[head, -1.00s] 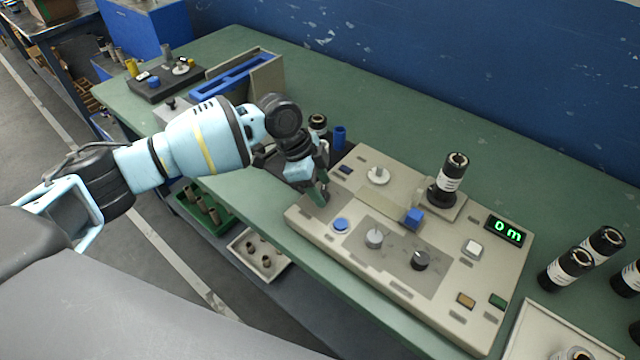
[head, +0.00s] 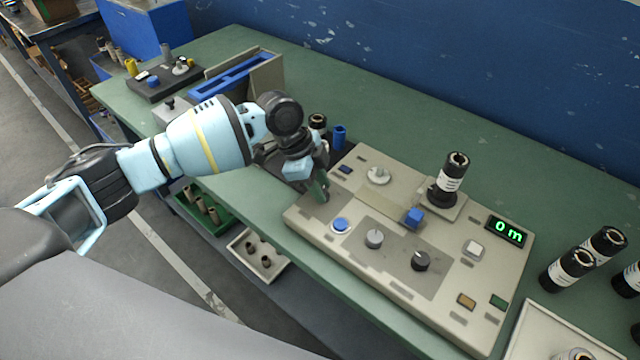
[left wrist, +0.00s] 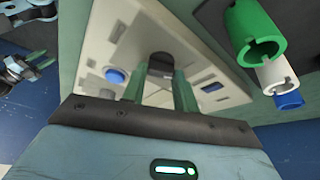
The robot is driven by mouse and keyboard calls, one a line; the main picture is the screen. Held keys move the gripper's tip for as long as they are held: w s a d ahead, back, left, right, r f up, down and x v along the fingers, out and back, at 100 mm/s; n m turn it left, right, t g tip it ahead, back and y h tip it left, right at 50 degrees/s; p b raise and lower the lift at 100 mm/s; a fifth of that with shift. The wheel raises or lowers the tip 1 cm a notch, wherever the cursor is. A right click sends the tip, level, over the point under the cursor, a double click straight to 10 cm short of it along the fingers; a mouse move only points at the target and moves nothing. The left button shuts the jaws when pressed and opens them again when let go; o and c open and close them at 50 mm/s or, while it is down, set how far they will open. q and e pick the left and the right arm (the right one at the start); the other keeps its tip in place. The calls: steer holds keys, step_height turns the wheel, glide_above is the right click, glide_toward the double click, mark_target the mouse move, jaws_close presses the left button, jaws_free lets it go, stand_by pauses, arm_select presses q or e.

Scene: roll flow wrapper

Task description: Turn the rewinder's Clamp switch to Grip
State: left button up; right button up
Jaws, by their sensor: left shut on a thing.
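The rewinder is a beige panel box (head: 400,285) on the green bench, with buttons, knobs and a display reading 0 m. My left gripper (head: 322,192) points down at its left end, beside the round blue button (head: 341,225). In the left wrist view its green fingers (left wrist: 160,90) close around a small dark knob-like part (left wrist: 160,66) on the panel, taken as the Clamp switch; its label and pointer cannot be read. The grey knob (head: 374,238) and black knob (head: 420,261) stand clear of the gripper. My right gripper is not in view.
A black roll (head: 453,178) stands on the rewinder's back part. Black rolls (head: 569,268) and a pale tray (head: 525,335) are at the right. Green and white tubes (left wrist: 255,40) show near the gripper in the left wrist view. A blue wall (head: 480,70) is behind the bench.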

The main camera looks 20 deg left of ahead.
arm_select(q)
steer(key=m, duration=0.2)
steer(key=m+g+b, duration=0.1)
steer(key=m, duration=0.1)
steer(key=shift+w+f+g, duration=0.1)
steer(key=shift+f+g, duration=0.05)
steer(key=shift+g, duration=0.15)
steer(key=m+b, duration=0.1)
steer(key=m, duration=0.1)
steer(key=m+g+b, duration=0.1)
steer(key=m, duration=0.1)
steer(key=shift+w+d+g+y, duration=0.1)
steer(key=shift+w+g+y, duration=0.05)
steer(key=shift+g+y, duration=0.2)
steer(key=shift+m+g+y+b, duration=0.25)
steer(key=shift+m+y+b, duration=0.2)
steer(key=shift+m, duration=1.05)
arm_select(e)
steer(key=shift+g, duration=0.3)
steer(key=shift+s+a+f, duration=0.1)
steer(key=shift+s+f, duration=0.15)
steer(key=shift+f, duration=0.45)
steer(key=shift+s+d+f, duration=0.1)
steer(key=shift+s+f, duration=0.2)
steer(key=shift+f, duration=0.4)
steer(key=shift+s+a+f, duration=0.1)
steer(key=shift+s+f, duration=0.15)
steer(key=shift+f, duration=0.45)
arm_select(q)
steer(key=shift+r, duration=0.2)
